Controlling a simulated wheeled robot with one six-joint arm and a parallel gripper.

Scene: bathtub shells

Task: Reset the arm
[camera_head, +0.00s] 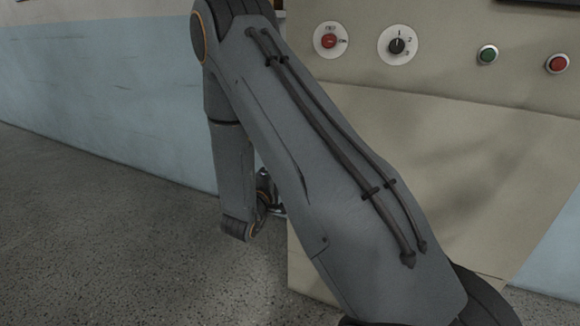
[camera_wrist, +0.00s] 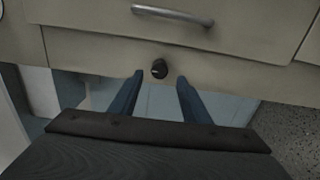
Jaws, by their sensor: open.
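My arm runs up the middle of the head view and folds down at its upper end. In that view my gripper is mostly hidden behind the arm, low in front of the beige cabinet. In the wrist view my gripper (camera_wrist: 158,80) shows two blue-grey fingers set apart, open, with nothing between them. Just beyond the fingertips a black round knob or lock (camera_wrist: 159,69) sits on a beige panel (camera_wrist: 90,52). I cannot tell how far the fingertips are from it.
The beige cabinet (camera_head: 450,150) carries a red switch (camera_head: 329,41), a black dial (camera_head: 397,46), a green button (camera_head: 488,55) and a red button (camera_head: 557,64). A metal handle (camera_wrist: 172,15) shows above my fingers. Speckled floor (camera_head: 90,240) at left is clear, beside a blue-and-white wall (camera_head: 100,90).

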